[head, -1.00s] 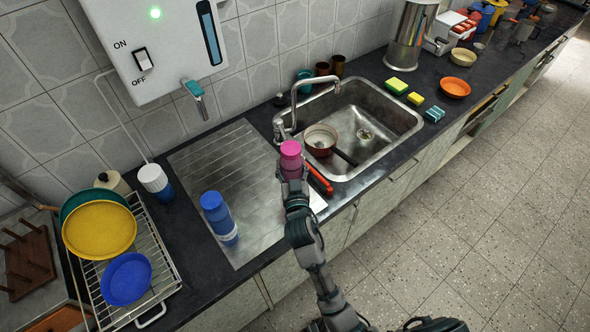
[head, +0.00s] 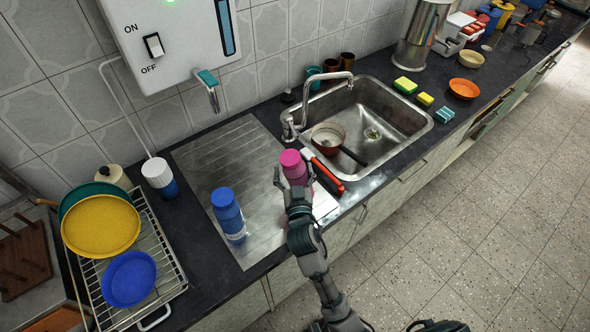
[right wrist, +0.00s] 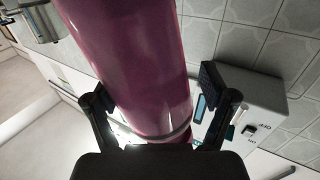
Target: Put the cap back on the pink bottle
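The pink bottle (head: 297,174) stands upright on the metal drainboard near the sink, with a brighter pink cap-like top (head: 290,157) on it. I cannot tell how firmly the top sits. My right gripper (head: 292,184) is at the bottle from the front, one finger showing spread to its left. In the right wrist view the bottle (right wrist: 140,60) fills the space between the fingers of the right gripper (right wrist: 155,100). They are spread, with a gap showing at the right finger. The bottle's lower part is partly hidden by the gripper. My left gripper is in no view.
A blue bottle (head: 229,215) stands left on the drainboard. A red-handled item (head: 327,173) lies right beside the pink bottle. The sink (head: 395,120) holds a pan (head: 327,136). A dish rack (head: 172,262) with plates is at the left. The drainboard between the bottles is clear.

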